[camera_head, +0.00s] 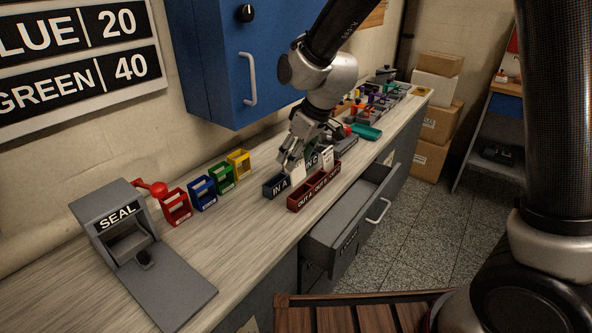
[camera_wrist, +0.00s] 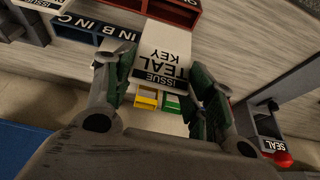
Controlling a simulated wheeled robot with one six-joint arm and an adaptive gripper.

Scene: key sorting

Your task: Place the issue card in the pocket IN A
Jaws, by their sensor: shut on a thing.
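The issue card (camera_wrist: 160,52), white with a black strip and the words "ISSUE TEAL KEY", is between my gripper's (camera_wrist: 160,85) green-padded fingers in the wrist view. The fingers are shut on it. In the head view my gripper (camera_head: 290,160) is just above the dark IN rack (camera_head: 271,190), at its IN A end. The card's white face (camera_head: 298,173) shows below the fingers. I cannot tell whether its lower edge is inside the pocket. IN B and IN C labels show on the rack in the wrist view (camera_wrist: 95,27); IN A is hidden there.
Another white card (camera_head: 327,158) stands at the IN C end. A red-brown OUT rack (camera_head: 303,201) is in front. Yellow (camera_head: 239,162), green, blue and red holders (camera_head: 176,208) stand left, then the SEAL press (camera_head: 118,220). A drawer (camera_head: 345,235) is open below the counter.

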